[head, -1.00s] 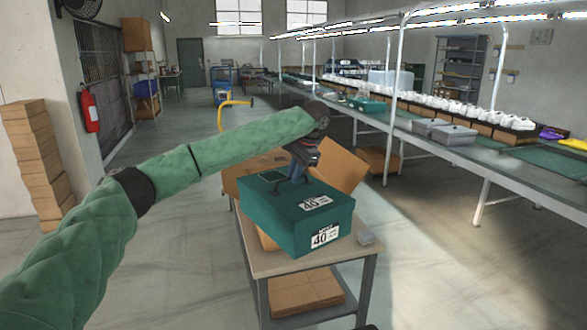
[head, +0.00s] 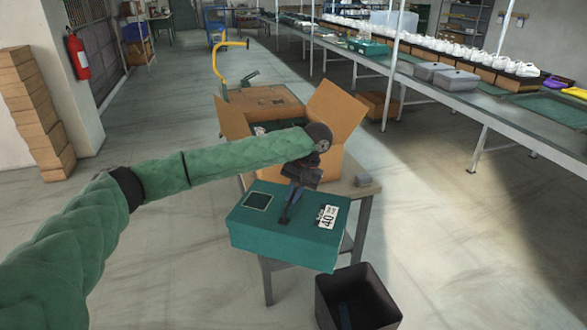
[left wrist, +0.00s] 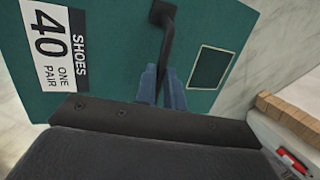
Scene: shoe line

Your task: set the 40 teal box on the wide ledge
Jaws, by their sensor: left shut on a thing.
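The 40 teal box (head: 268,239) hangs level in front of the small table, nearer to me than the open carton. Its lid carries a white label with 40 and a dark square. My left gripper (head: 290,208) is above the lid, shut on the box's dark handle. In the left wrist view the blue fingers (left wrist: 161,88) close around the handle of the teal box (left wrist: 118,82). I cannot tell which surface is the wide ledge. My right gripper is not in view.
An open cardboard carton (head: 339,116) stands on the small table (head: 352,190). A dark bin (head: 356,297) stands on the floor at the lower middle. The long line table (head: 480,102) with shoes and grey boxes runs along the right. Floor between is clear.

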